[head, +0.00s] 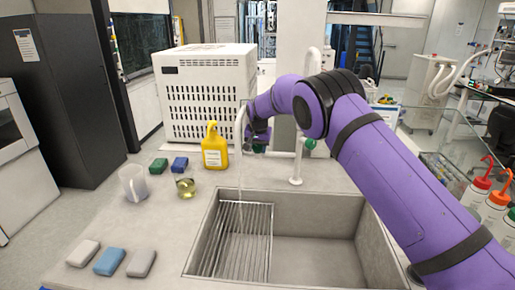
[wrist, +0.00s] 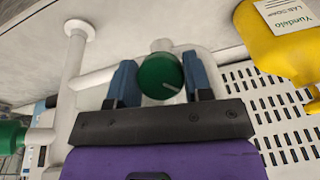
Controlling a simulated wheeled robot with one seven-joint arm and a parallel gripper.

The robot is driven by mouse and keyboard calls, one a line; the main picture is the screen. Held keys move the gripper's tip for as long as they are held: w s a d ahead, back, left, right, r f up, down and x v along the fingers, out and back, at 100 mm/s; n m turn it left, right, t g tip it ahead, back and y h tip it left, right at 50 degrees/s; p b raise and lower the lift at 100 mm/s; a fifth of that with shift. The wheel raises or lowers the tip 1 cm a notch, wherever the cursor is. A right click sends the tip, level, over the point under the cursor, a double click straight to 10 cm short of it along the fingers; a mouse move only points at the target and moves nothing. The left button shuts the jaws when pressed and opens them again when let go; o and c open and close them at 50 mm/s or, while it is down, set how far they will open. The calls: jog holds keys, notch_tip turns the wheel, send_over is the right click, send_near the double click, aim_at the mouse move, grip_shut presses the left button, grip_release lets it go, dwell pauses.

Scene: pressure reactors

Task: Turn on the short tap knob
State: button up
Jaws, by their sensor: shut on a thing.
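The tap stands behind the sink, with a white post (head: 296,165), a side pipe and a thin spout (head: 239,125) on the left. A green knob (wrist: 160,76) on the side pipe sits between the two blue fingers of my gripper (wrist: 161,80), which is shut on it. In the head view my gripper (head: 258,135) is at the left end of the pipe and mostly hides this knob. A second green knob (head: 309,143) is to the right; it also shows at the left edge of the wrist view (wrist: 12,133). A faint pale line below the spout looks like water.
The sink (head: 320,262) with a wire rack (head: 236,240) lies in front. A yellow bottle (head: 214,148), a beaker (head: 185,187), a clear jug (head: 133,184) and several small blocks stand to the left. A white perforated box (head: 205,95) is behind. Capped bottles (head: 480,190) stand at right.

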aim_at(257, 147)
dwell(0.5)
jog(key=o, duration=0.9)
jog(key=shift+s+r, duration=0.1)
jog(key=shift+r, duration=0.4)
jog(key=v, duration=0.4)
jog(key=shift+s+r, duration=0.15)
jog(key=shift+r, duration=0.05)
jog(key=s, duration=0.4)
jog(key=s+d, duration=0.1)
jog(key=s, duration=0.6)
jog(key=shift+s+d+f, duration=0.25)
jog(key=shift+s+d, duration=0.05)
jog(key=shift+s, duration=0.05)
